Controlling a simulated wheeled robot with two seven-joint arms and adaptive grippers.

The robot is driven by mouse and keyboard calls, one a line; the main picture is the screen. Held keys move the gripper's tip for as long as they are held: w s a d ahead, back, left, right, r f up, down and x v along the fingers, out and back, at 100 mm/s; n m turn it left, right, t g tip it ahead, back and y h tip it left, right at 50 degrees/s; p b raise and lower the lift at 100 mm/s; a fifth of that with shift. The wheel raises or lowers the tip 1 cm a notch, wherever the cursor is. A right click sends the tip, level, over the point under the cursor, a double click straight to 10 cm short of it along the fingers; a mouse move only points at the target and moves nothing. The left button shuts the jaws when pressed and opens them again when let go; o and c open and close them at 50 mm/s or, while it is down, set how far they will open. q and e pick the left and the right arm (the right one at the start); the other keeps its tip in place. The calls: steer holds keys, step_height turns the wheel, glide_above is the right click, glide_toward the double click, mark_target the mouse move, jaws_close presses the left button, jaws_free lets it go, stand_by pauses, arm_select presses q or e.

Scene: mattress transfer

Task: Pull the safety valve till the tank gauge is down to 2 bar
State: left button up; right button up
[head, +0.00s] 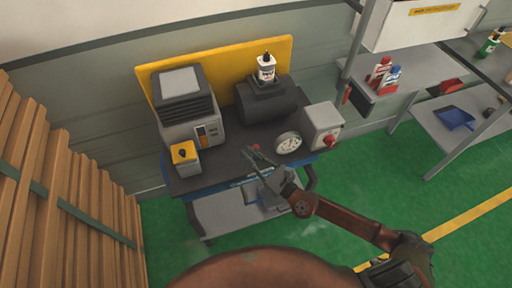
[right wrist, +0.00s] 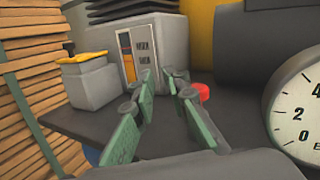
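A small red knob (head: 256,147), which looks like the safety valve's pull, sits at the tabletop by the dark tank (head: 268,104). In the right wrist view the red knob (right wrist: 203,92) shows just right of and beyond my right finger, not between the fingers. My right gripper (head: 258,160) is close to it over the table's front. Its green-padded fingers (right wrist: 160,76) are apart with nothing between them. The round white gauge (head: 288,143) stands right of the knob. The right wrist view shows part of its dial (right wrist: 300,105); the needle cannot be read. My left gripper is not in view.
A grey compressor unit (head: 188,112) and a small yellow-topped box (head: 185,157) stand on the left of the cart. A grey box (head: 321,126) with a red button stands right. A bottle (head: 266,68) sits above the tank.

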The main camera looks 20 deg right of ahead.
jaws_close()
stand_by(0.4)
steer(key=o, duration=0.7)
jaws_free()
steer(key=shift+f, duration=0.1)
steer(key=shift+s+d+f, duration=0.15)
steer(key=shift+d+f, duration=0.05)
steer(key=shift+d, duration=0.1)
steer(key=shift+m+g+h, duration=0.3)
steer(key=shift+m+h, duration=0.4)
steer(key=shift+m, duration=0.1)
steer(key=d, duration=0.1)
steer(key=s+d+f, duration=0.1)
steer(key=d, duration=0.1)
steer(key=shift+s+d+f, duration=0.25)
steer(key=shift+s+d, duration=0.05)
steer(key=shift+s, duration=0.1)
steer(key=shift+n+y, duration=0.7)
steer(key=shift+n, duration=0.1)
steer(key=s, duration=0.2)
steer(key=s+d, duration=0.1)
steer(key=s, duration=0.5)
steer(key=shift+s+d+r, duration=0.2)
steer(key=shift+r, duration=0.2)
